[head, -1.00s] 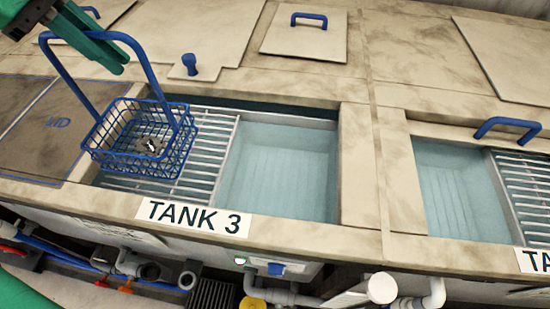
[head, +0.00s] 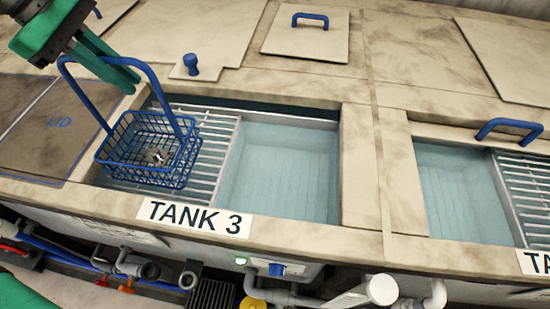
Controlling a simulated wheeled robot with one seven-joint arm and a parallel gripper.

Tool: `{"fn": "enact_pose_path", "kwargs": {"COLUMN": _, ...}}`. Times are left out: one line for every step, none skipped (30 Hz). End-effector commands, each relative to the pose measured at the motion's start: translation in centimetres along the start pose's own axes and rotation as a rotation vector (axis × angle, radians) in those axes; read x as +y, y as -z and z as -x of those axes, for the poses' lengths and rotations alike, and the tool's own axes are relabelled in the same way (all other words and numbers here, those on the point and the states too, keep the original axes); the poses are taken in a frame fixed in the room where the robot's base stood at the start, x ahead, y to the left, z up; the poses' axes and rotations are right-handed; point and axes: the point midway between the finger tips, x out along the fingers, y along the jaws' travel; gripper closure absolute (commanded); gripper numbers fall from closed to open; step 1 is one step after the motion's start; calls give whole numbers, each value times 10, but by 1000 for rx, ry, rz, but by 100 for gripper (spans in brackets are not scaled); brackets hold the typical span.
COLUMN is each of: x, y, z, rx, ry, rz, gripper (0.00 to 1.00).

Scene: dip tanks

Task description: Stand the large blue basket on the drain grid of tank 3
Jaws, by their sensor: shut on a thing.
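The large blue wire basket (head: 143,152) hangs upright by its tall handle, with small metal parts inside. My gripper (head: 122,84) is shut on the top of the handle, its green fingers crossing the handle bar. The basket is over the left part of tank 3 (head: 342,165), above the slatted drain grid (head: 212,150). It covers part of the grid; I cannot tell whether its bottom touches the slats. The label TANK 3 (head: 195,217) is on the front rim.
Open water (head: 280,172) fills the right of tank 3. A marked lid area (head: 55,122) lies to the left. A blue knob (head: 190,64) and a handled lid (head: 307,40) are behind. Another tank with water (head: 450,190) and a grid is at right.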

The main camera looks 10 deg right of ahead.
Motion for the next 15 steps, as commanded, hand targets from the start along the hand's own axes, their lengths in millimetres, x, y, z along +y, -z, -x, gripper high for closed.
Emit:
{"fn": "enact_pose_path", "kwargs": {"x": -1, "y": 1, "z": -3, "rx": -1, "ry": 0, "rz": -1, "gripper": 100}}
{"fn": "enact_pose_path", "kwargs": {"x": -1, "y": 2, "z": -5, "rx": -1, "ry": 0, "rz": -1, "gripper": 100}}
{"fn": "enact_pose_path", "kwargs": {"x": -2, "y": 3, "z": -7, "rx": -1, "ry": 0, "rz": -1, "gripper": 100}}
{"fn": "enact_pose_path", "kwargs": {"x": -2, "y": 4, "z": -9, "rx": -1, "ry": 0, "rz": -1, "gripper": 100}}
{"fn": "enact_pose_path", "kwargs": {"x": -2, "y": 4, "z": -10, "rx": -1, "ry": 0, "rz": -1, "gripper": 100}}
{"fn": "enact_pose_path", "kwargs": {"x": -3, "y": 5, "z": -13, "rx": -1, "ry": 0, "rz": 0, "gripper": 100}}
{"fn": "enact_pose_path", "kwargs": {"x": -3, "y": 6, "z": -14, "rx": -1, "ry": 0, "rz": 0, "gripper": 100}}
{"fn": "enact_pose_path", "kwargs": {"x": -3, "y": 7, "z": -16, "rx": -1, "ry": 0, "rz": 0, "gripper": 100}}
{"fn": "enact_pose_path", "kwargs": {"x": -4, "y": 8, "z": -18, "rx": 0, "ry": 0, "rz": 0, "gripper": 100}}
{"fn": "enact_pose_path", "kwargs": {"x": -4, "y": 9, "z": -20, "rx": 0, "ry": -1, "rz": -1, "gripper": 100}}
{"fn": "enact_pose_path", "kwargs": {"x": -4, "y": 9, "z": -21, "rx": 0, "ry": -1, "rz": -1, "gripper": 100}}
{"fn": "enact_pose_path", "kwargs": {"x": -5, "y": 10, "z": -23, "rx": 0, "ry": -1, "rz": -1, "gripper": 100}}
{"fn": "enact_pose_path", "kwargs": {"x": -5, "y": 11, "z": -25, "rx": 0, "ry": -1, "rz": -1, "gripper": 100}}
{"fn": "enact_pose_path", "kwargs": {"x": -5, "y": 11, "z": -26, "rx": -1, "ry": -2, "rz": -1, "gripper": 100}}
{"fn": "enact_pose_path", "kwargs": {"x": -5, "y": 12, "z": -27, "rx": -1, "ry": -2, "rz": -1, "gripper": 100}}
